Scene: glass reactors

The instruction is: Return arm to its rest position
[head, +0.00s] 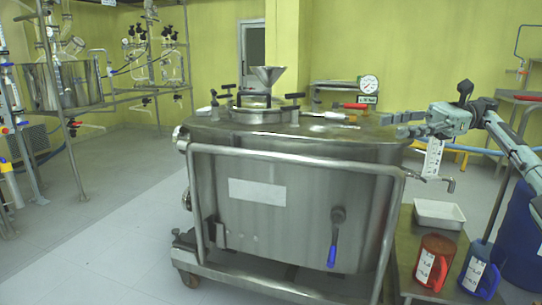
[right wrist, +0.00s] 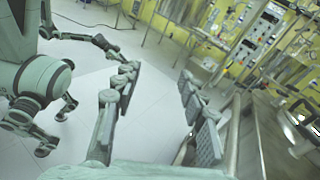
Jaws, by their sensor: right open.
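My right arm (head: 512,148) reaches in from the right edge in the head view. My right gripper (head: 392,125) is open and points left, in front of or over the right end of the steel vessel (head: 265,205); I cannot tell its exact height. In the right wrist view my right gripper (right wrist: 156,73) shows its two padded fingers spread apart, with only floor seen between them and nothing held. A white tag (head: 432,157) shows just below the gripper in the head view. My left gripper is not in the head view.
A side table (head: 408,250) right of the vessel holds a white tray (head: 440,213), a red jug (head: 434,262) and a blue jug (head: 477,272). A blue drum (head: 521,235) stands at the right. A funnel (head: 267,75) rises from the vessel's lid.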

